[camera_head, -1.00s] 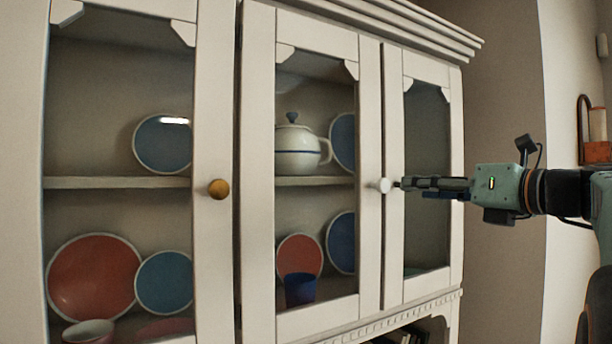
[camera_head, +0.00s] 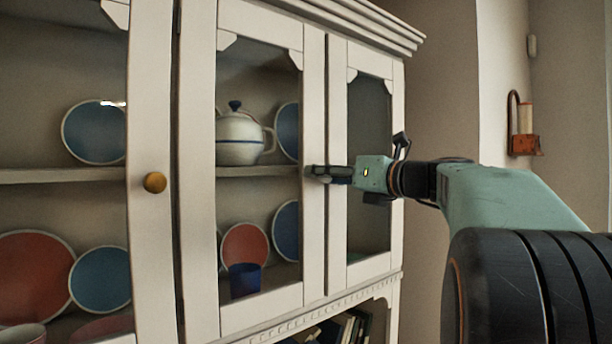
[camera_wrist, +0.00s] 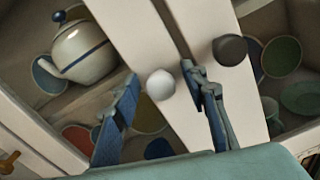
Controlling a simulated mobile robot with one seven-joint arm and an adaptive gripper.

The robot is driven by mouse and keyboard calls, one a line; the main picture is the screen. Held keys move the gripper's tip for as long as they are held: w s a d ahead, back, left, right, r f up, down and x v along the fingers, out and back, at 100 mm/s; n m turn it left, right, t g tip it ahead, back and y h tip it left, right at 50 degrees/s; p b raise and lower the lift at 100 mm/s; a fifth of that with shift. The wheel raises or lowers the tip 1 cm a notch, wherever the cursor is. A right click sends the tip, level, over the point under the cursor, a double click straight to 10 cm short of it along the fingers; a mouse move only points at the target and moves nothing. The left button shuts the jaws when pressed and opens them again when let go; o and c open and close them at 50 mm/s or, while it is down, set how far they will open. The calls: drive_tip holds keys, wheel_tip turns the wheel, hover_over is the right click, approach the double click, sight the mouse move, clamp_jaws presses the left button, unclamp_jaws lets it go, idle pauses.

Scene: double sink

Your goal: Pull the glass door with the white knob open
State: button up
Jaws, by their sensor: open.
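The glass door (camera_head: 313,110) with the white knob is the middle door in the head view, and it looks shut. My gripper (camera_head: 309,172) is at its right stile and hides the white knob there. In the wrist view the round white knob (camera_wrist: 160,85) shows between the two open fingers of my gripper (camera_wrist: 160,74). The right finger is near the dark seam between this door and its neighbour. No finger is seen closed on the knob, and contact cannot be told.
A dark knob (camera_wrist: 229,49) sits on the neighbouring door, just beyond my right finger. The left door has a brass knob (camera_head: 154,182). Behind the glass are a white teapot (camera_head: 240,138), a blue cup (camera_head: 244,280) and several plates. A wall lamp (camera_head: 523,130) hangs at the right.

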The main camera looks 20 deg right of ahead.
clamp_jaws()
drive_tip(key=shift+s, duration=0.15)
idle(0.4)
